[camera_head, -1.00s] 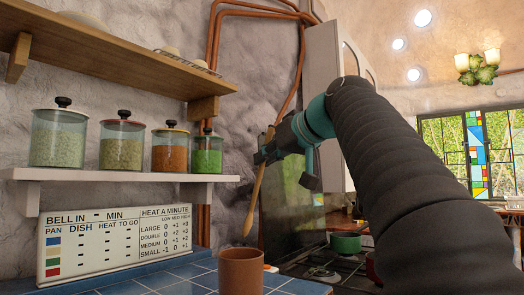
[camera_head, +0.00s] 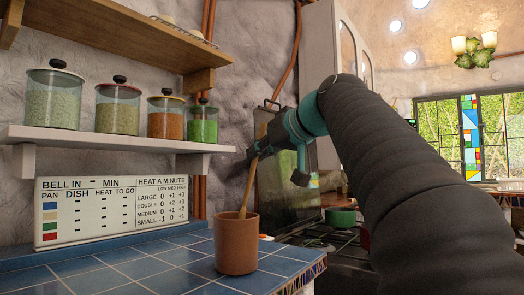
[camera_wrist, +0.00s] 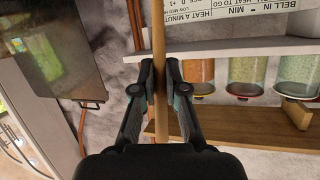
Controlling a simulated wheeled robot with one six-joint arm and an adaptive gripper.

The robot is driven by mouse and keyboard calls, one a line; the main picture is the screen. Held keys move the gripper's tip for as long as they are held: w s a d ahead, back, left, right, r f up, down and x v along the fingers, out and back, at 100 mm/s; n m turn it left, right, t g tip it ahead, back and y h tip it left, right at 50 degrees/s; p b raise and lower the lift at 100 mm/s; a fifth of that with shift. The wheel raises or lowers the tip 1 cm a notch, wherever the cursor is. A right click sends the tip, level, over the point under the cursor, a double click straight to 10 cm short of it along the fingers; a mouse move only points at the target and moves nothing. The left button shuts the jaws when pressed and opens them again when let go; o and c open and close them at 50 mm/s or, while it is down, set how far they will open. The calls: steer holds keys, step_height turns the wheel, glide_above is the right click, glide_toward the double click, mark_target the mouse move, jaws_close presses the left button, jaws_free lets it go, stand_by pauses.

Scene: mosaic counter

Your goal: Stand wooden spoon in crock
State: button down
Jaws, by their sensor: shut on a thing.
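The wooden spoon (camera_head: 247,190) is held nearly upright, tilted a little, with its lower end at the mouth of the brown crock (camera_head: 237,247). In the head view the lower end is hidden behind the crock's front rim, so how deep it sits cannot be told. The crock stands upright on the blue tiled counter. My gripper (camera_head: 257,151) is above the crock, shut on the spoon's upper part. In the wrist view my gripper (camera_wrist: 160,82) has both fingers closed around the spoon's shaft (camera_wrist: 159,38); the crock is out of that view.
Several lidded glass jars (camera_head: 117,107) stand on the white shelf (camera_head: 110,140) at left. A sign board (camera_head: 110,212) leans against the wall behind the counter (camera_head: 130,265). A stove with a green pot (camera_head: 340,217) is at right. The counter left of the crock is clear.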

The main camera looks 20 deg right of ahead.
mark_target(254, 170)
steer(key=shift+w+a+f+b, duration=0.2)
steer(key=shift+f+b, duration=0.35)
steer(key=shift+f, duration=0.25)
steer(key=shift+w+a+f+b, duration=0.1)
steer(key=shift+w+f+b, duration=0.1)
steer(key=shift+f+b, duration=0.5)
steer(key=shift+w+a+f+b, duration=0.1)
steer(key=shift+w+f+b, duration=0.1)
steer(key=shift+f+b, duration=0.45)
steer(key=shift+f, duration=0.2)
steer(key=shift+c, duration=1.6)
jaws_free()
steer(key=shift+r+p, duration=0.1)
steer(key=shift+p, duration=0.25)
steer(key=shift+r+p, duration=4.4)
steer(key=shift+r, duration=0.5)
